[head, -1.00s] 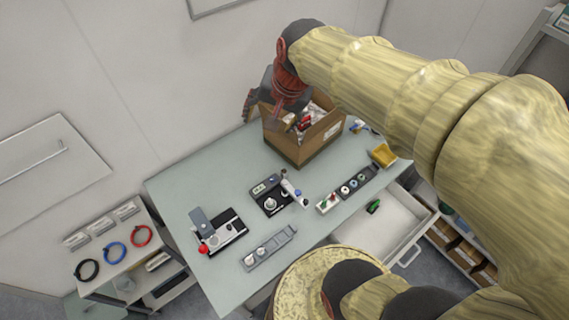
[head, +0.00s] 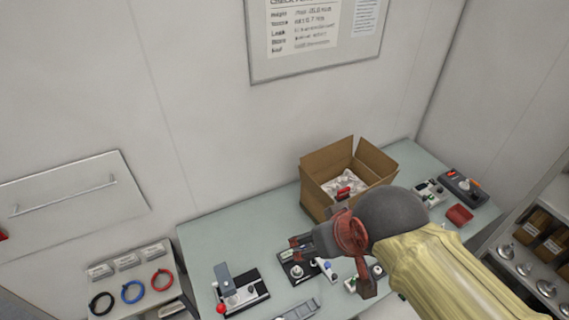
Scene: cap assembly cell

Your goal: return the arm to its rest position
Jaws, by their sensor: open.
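My arm (head: 430,265) reaches in from the lower right of the head view. My gripper (head: 298,246) is at its end, a dark grey and red body with its fingers pointing left. The gripper is open and I see nothing held in it. It hangs in front of the middle of the table, in the picture over a small black device (head: 290,268) that it partly covers. Whether it touches anything there I cannot tell, but it looks raised above the table.
An open cardboard box (head: 318,199) with packing and a red item stands at the back of the pale green table (head: 240,232). A press-like fixture (head: 243,290) is left. A shelf with coloured rings (head: 132,290) stands further left. Control boxes (head: 462,187) and a bin rack (head: 530,245) are right.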

